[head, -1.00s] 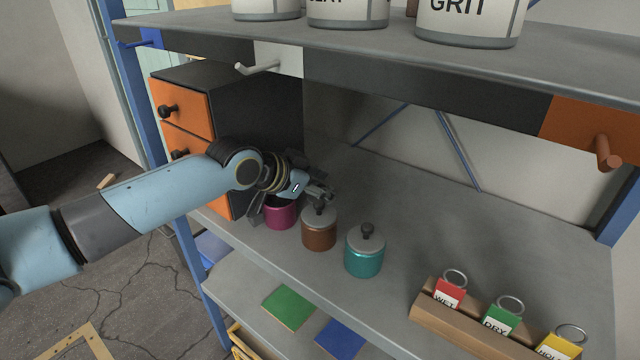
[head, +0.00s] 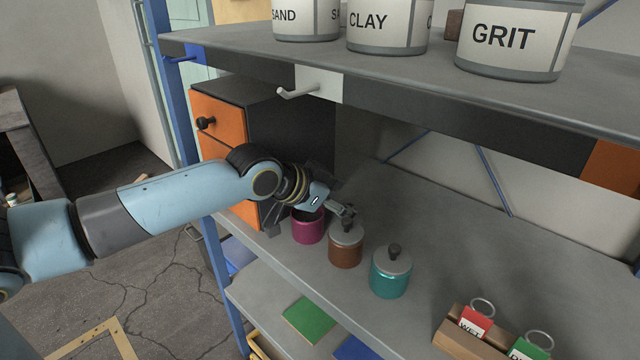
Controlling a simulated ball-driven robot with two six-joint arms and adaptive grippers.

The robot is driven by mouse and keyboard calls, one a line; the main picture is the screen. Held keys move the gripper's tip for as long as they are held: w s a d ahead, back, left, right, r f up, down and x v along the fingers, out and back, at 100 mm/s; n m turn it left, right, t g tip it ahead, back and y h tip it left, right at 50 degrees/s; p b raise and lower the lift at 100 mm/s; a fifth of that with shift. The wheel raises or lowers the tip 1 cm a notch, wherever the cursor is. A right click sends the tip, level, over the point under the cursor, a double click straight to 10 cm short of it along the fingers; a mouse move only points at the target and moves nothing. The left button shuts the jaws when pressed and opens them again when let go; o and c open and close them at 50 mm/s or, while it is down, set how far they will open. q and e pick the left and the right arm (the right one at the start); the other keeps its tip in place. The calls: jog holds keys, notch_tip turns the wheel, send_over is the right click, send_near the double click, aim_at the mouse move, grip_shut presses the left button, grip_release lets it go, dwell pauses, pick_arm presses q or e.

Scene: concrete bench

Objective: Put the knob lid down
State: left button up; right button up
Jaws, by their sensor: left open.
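Three small canisters stand in a row on the shelf: magenta (head: 308,231), brown (head: 345,257) and teal (head: 389,284). The brown canister bears a grey lid (head: 348,239) with a dark knob, and the teal one bears a similar knob lid (head: 393,262). The magenta canister shows a dark, seemingly uncovered mouth, partly hidden by my gripper. My left gripper (head: 344,211) is open, with its fingers close by the knob of the brown canister's lid. I cannot tell whether they touch it. My right gripper is out of view.
A black cabinet with orange drawers (head: 222,121) stands behind my left arm. The upper shelf (head: 400,80) with large labelled tins overhangs. A wooden tag holder (head: 462,340) sits at the lower right.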

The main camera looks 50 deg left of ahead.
aim_at(309, 220)
pick_arm(q)
jog(key=p+v, duration=0.1)
jog(key=v, duration=0.4)
jog(key=p+v, duration=0.2)
jog(key=v, duration=0.2)
jog(key=shift+s+r, duration=0.1)
jog(key=shift+r, duration=0.35)
jog(key=shift+s, duration=0.1)
